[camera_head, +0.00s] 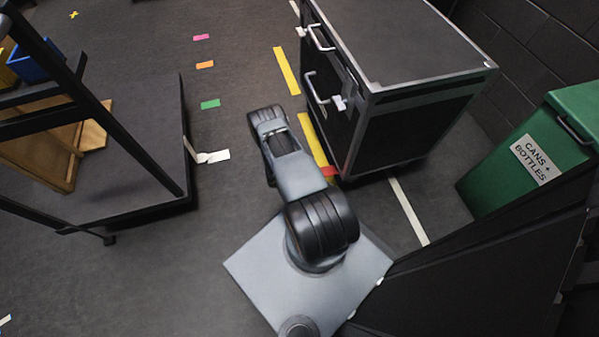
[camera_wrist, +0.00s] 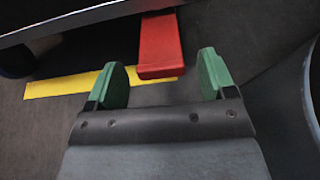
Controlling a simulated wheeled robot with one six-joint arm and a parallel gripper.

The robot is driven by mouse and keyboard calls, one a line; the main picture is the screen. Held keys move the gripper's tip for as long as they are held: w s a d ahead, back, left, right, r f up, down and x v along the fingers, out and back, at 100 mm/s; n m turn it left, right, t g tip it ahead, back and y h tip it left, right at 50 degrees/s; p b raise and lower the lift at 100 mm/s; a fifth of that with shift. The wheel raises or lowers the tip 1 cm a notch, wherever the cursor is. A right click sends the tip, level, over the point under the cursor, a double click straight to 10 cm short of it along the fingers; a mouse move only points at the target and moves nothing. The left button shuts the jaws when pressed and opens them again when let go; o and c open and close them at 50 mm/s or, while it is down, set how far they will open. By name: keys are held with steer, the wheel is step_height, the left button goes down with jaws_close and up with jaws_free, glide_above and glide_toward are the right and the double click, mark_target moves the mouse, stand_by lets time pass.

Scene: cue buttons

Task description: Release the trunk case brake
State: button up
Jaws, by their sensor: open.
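The trunk case (camera_head: 350,130) is a large black box with metal edges and handles, at the upper right of the head view. A red brake pedal (camera_head: 329,171) sticks out at its lower front corner. In the wrist view the red pedal (camera_wrist: 160,45) juts from under the case's lower edge (camera_wrist: 75,20). My gripper (camera_wrist: 163,82) has green fingers and is open and empty. The pedal's near end lies just ahead of the gap between the fingertips. I cannot tell whether they touch it. The head view hides my fingers behind my arm.
Yellow tape (camera_head: 287,71) marks the floor beside the case. A green bin (camera_head: 560,125) labelled for cans and bottles stands at the right. A black platform cart (camera_head: 150,130) stands at the left. The floor between the cart and the case is mostly clear.

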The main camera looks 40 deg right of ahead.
steer(key=p+v, duration=0.1)
steer(key=v, duration=0.9)
steer(key=w+a+r+m+t+y+p, duration=0.1)
steer(key=w+a+r+m+y+p, duration=0.3)
steer(key=r, duration=1)
steer(key=w+a+r+m+p, duration=0.1)
steer(key=r+p, duration=0.5)
steer(key=r, duration=0.8)
steer(key=w+a+r+m+t+y+p, duration=0.1)
steer(key=w+a+r+m+y+p, duration=0.3)
steer(key=r, duration=1)
steer(key=s+a+r+m+t+y+p, duration=0.1)
steer(key=s+a+r+t+p, duration=0.1)
steer(key=r, duration=1)
steer(key=s+a+r+m+t+y+p, duration=0.1)
steer(key=s+a+r+t+p, duration=0.2)
steer(key=s+r+p, duration=0.3)
steer(key=s+a+r+m+t+y+p, duration=0.1)
steer(key=s+a+r+p, duration=0.3)
steer(key=r+p, duration=0.5)
step_height(320, 180, up, 9)
steer(key=shift+s+a+f+t+y, duration=0.1)
steer(key=shift+s+a+t+y, duration=0.2)
steer(key=shift+t+y, duration=0.4)
steer(key=shift+s+a+r+m+t, duration=0.1)
steer(key=shift+s+r+m+t, duration=0.2)
steer(key=shift+s+r, duration=0.1)
steer(key=shift+c, duration=0.2)
